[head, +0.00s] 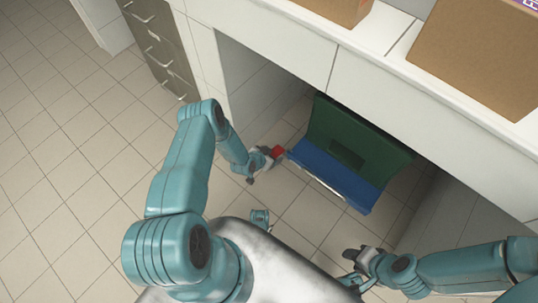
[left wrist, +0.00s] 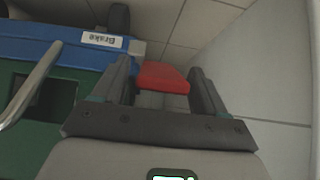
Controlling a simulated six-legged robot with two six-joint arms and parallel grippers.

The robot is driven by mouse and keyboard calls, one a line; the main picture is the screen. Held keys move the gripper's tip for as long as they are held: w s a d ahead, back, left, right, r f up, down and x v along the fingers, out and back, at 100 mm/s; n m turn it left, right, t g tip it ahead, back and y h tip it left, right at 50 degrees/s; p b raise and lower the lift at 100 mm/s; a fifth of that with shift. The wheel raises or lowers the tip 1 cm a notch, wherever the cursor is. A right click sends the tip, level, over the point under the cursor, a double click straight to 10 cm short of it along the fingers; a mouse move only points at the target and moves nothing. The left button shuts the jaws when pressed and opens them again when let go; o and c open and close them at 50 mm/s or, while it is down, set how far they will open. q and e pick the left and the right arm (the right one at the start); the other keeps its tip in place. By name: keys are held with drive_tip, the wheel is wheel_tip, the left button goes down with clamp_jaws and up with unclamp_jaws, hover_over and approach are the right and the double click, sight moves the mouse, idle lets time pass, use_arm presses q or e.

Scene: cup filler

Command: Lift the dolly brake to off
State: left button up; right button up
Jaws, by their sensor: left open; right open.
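The dolly is a blue frame (head: 335,178) with a green body (head: 350,130), standing under the counter. Its red brake lever (head: 278,152) sticks out at the left end of the blue frame. In the left wrist view the red brake lever (left wrist: 163,77) shows between my two fingers, next to a white "Brake" label (left wrist: 101,40) on the blue edge. My left gripper (head: 268,162) is open around the lever; I cannot tell whether a finger touches it. My right gripper (head: 356,262) is open and empty, in front of the dolly.
A white counter (head: 283,45) with cardboard boxes (head: 480,50) on top overhangs the dolly. A wall panel (left wrist: 260,75) stands close to the right of the lever in the left wrist view. Grey drawers (head: 160,48) stand at the upper left. The tiled floor (head: 70,150) at left is clear.

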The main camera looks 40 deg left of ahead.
use_arm(q)
drive_tip(key=p+v, duration=0.6)
drive_tip(key=v, duration=1)
drive_tip(key=shift+r, duration=0.15)
